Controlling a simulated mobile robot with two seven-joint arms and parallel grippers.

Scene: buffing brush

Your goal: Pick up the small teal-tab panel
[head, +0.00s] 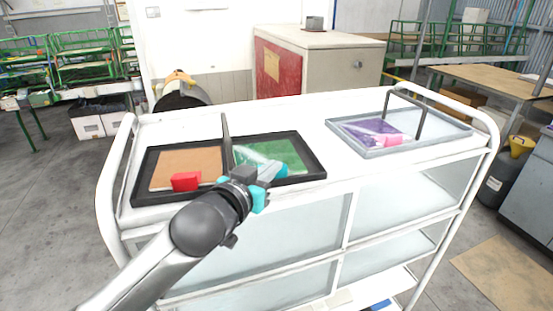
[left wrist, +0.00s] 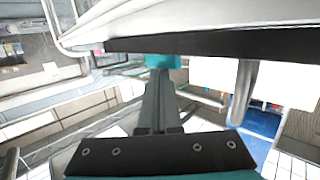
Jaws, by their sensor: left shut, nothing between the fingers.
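The teal-tab panel (head: 285,150) is green with a pale patch on its left. It lies in the right half of a black tray on the white cart. Its teal tab (head: 279,170) sits near the tray's front edge, partly hidden by my wrist. My left gripper (head: 259,198) is shut and empty, just in front of the tray's front rim and apart from the tab as far as I can tell. In the left wrist view its teal fingertips (left wrist: 163,61) are together, just below a dark edge. My right gripper is not in view.
A brown panel (head: 190,163) with a red tab (head: 186,181) lies in the tray's left half, beyond an upright divider (head: 226,130). A purple panel (head: 365,130) with a pink tab lies in a grey tray (head: 442,136) with a dark handle. The cart top (head: 290,115) behind the trays is clear.

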